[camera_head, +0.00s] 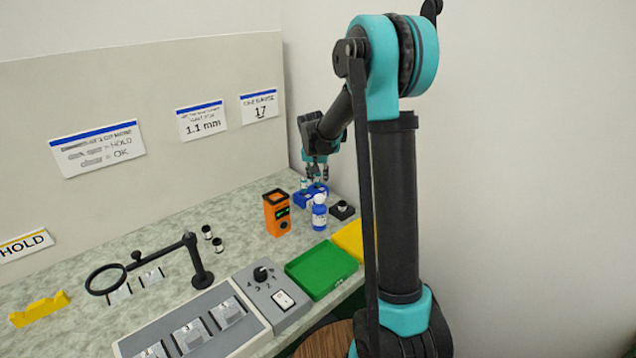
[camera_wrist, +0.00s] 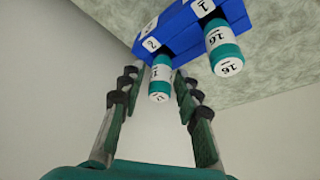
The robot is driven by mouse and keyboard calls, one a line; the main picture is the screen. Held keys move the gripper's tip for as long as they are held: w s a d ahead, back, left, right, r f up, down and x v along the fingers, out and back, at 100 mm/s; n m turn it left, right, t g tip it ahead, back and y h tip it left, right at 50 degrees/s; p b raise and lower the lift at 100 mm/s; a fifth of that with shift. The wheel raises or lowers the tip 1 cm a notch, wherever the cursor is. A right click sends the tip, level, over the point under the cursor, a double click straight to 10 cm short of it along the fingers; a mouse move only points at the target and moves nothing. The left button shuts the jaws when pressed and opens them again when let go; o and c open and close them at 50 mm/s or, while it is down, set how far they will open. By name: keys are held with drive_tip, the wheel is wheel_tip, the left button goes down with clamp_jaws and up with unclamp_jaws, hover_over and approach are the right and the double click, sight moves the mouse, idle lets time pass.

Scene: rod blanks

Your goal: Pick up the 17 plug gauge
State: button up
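The 17 plug gauge (camera_wrist: 161,80), a teal cylinder with white bands and a white end cap, stands in a blue rack (camera_wrist: 180,29). Its end marking is small, but seems to read 17. A similar gauge marked 16 (camera_wrist: 224,50) is to its right in the wrist view. My gripper (camera_wrist: 156,75) is open, with its fingers on either side of the 17 gauge; a gap shows on the left, and contact on the right cannot be told. In the head view my gripper (camera_head: 316,172) is over the blue rack (camera_head: 301,201), and the gauges there are too small to read.
Green (camera_head: 320,270) and yellow (camera_head: 350,238) trays lie nearer. A wall sign (camera_head: 260,107) reads 17.

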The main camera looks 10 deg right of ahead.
clamp_jaws()
drive_tip(key=shift+r, duration=0.1)
